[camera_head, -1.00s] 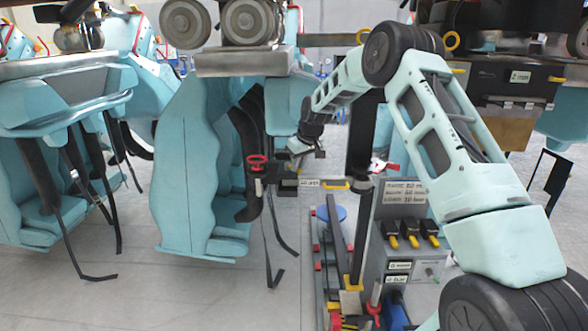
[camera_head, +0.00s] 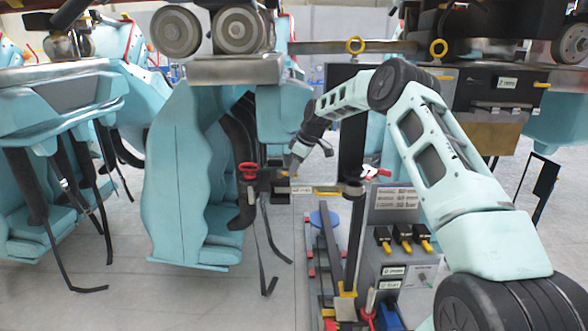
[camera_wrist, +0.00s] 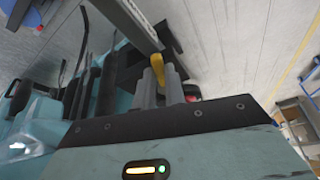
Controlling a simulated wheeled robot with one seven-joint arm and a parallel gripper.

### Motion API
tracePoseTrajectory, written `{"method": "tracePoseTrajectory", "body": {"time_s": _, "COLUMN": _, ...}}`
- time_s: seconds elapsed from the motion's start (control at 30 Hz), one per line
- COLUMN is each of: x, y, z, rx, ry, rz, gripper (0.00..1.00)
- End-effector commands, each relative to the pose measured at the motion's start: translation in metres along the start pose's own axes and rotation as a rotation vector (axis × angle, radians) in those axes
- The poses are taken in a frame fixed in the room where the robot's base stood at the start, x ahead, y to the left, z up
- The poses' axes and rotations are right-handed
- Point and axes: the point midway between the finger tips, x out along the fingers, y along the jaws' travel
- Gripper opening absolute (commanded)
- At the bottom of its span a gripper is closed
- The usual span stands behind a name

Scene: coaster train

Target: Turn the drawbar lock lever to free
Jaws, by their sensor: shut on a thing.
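A yellow lever (camera_wrist: 156,69) shows in the wrist view between the two grey fingers of my gripper (camera_wrist: 164,78). The fingers are shut on it, and they hide part of it. In the head view my gripper (camera_head: 294,167) is at the dark end of the drawbar (camera_head: 303,189), right of the red handwheel (camera_head: 248,170). The lever is too small and covered there to tell its angle. A dark block (camera_wrist: 178,48) lies just beyond the fingertips in the wrist view.
A teal seat shell (camera_head: 185,175) hangs left of my gripper. A black post (camera_head: 352,160) and a grey control box (camera_head: 400,262) with yellow-black connectors stand to the right. A tool cart (camera_head: 322,265) is below. Bare floor shows between seats and cart.

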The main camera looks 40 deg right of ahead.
Motion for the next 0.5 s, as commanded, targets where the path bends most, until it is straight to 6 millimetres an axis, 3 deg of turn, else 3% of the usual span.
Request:
{"method": "tracePoseTrajectory", "body": {"time_s": 0.3, "x": 0.0011, "y": 0.0002, "z": 0.0019, "rx": -0.002, "ry": -0.004, "rz": -0.002, "gripper": 0.00}}
{"method": "tracePoseTrajectory", "body": {"time_s": 0.33, "x": 0.0011, "y": 0.0002, "z": 0.0020, "rx": -0.002, "ry": -0.004, "rz": -0.002, "gripper": 0.14}}
{"method": "tracePoseTrajectory", "body": {"time_s": 0.4, "x": 0.0011, "y": 0.0002, "z": 0.0019, "rx": -0.002, "ry": -0.004, "rz": -0.001, "gripper": 0.34}}
{"method": "tracePoseTrajectory", "body": {"time_s": 0.5, "x": 0.0009, "y": 0.0002, "z": 0.0015, "rx": -0.001, "ry": -0.003, "rz": -0.001, "gripper": 0.34}}
